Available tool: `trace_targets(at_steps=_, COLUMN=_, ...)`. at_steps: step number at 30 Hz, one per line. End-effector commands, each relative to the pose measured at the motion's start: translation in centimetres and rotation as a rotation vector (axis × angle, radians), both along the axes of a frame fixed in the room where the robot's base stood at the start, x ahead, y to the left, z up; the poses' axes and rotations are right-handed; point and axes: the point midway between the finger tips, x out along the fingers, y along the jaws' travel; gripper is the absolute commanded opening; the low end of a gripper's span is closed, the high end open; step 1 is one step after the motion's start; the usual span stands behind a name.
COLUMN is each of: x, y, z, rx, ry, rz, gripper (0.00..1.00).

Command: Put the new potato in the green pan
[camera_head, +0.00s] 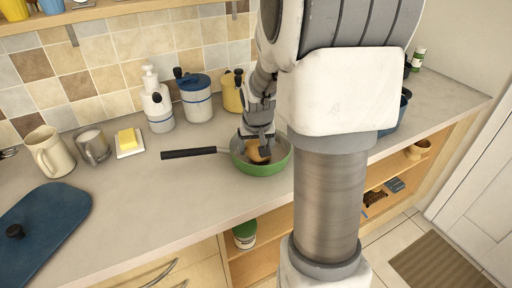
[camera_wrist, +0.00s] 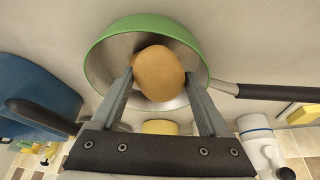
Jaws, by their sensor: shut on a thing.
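The green pan (camera_head: 262,169) stands on the counter with its dark handle pointing left; it also shows in the wrist view (camera_wrist: 97,62). My gripper (camera_head: 257,150) reaches down at the pan from above. Its two fingers are shut on the new potato (camera_wrist: 159,73), a round tan-brown thing held between the fingertips. In the wrist view the potato overlaps the pan's inside. In the head view the potato (camera_head: 256,156) shows between the fingers, within the pan's rim. I cannot tell if it touches the pan's bottom.
Behind the pan stand a white and blue canister (camera_head: 195,101), a yellow canister (camera_head: 231,93) and a white pump bottle (camera_head: 156,103). A butter dish (camera_head: 129,143), mugs (camera_head: 50,152) and a blue board (camera_head: 45,225) are to the left. The counter in front of the pan is clear.

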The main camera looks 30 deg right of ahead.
Motion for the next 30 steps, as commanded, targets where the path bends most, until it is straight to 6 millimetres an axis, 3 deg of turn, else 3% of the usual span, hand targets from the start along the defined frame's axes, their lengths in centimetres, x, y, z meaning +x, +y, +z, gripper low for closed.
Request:
trace_targets(at_steps=10, x=0.0, y=0.0, z=-0.6, rx=-0.001, ry=-0.001, rz=0.001, gripper=0.05)
trace_targets(at_steps=11, x=0.0, y=0.0, z=-0.6, rx=0.0, ry=0.0, rz=0.001, gripper=0.8)
trace_targets(at_steps=14, x=0.0, y=0.0, z=-0.5, rx=0.0, ry=0.0, rz=0.001, gripper=0.98)
trace_targets(at_steps=23, x=0.0, y=0.0, z=-0.2, rx=0.0, ry=0.0, rz=0.001, gripper=1.0)
trace_targets(at_steps=30, x=-0.7, y=0.4, z=2.6, rx=-0.003, ry=-0.005, rz=0.002, gripper=1.0)
